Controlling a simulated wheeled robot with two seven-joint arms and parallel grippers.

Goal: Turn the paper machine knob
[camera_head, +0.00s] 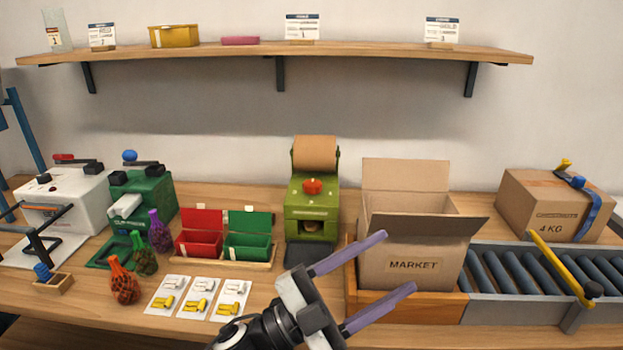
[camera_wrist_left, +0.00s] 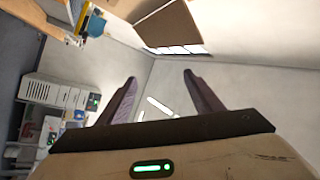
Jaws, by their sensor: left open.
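The paper machine (camera_head: 311,211) is a green box on the table with a brown paper roll (camera_head: 315,153) on top. Its knob (camera_head: 313,186) is red-orange and sits on the upper front, below the roll. My left gripper (camera_head: 398,262) is open and empty, with two purple fingers in front of the market box, to the right of and nearer than the machine. The left wrist view shows its open fingers (camera_wrist_left: 160,85) with nothing between them; the knob is not recognisable there. My right gripper is not in view.
An open cardboard market box (camera_head: 413,267) stands right of the machine, beside a roller conveyor (camera_head: 520,272). Red and green bins (camera_head: 247,247) stand to the left. Net bags (camera_head: 124,281) and cards (camera_head: 198,298) lie at the front left. A shelf (camera_head: 275,50) hangs above.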

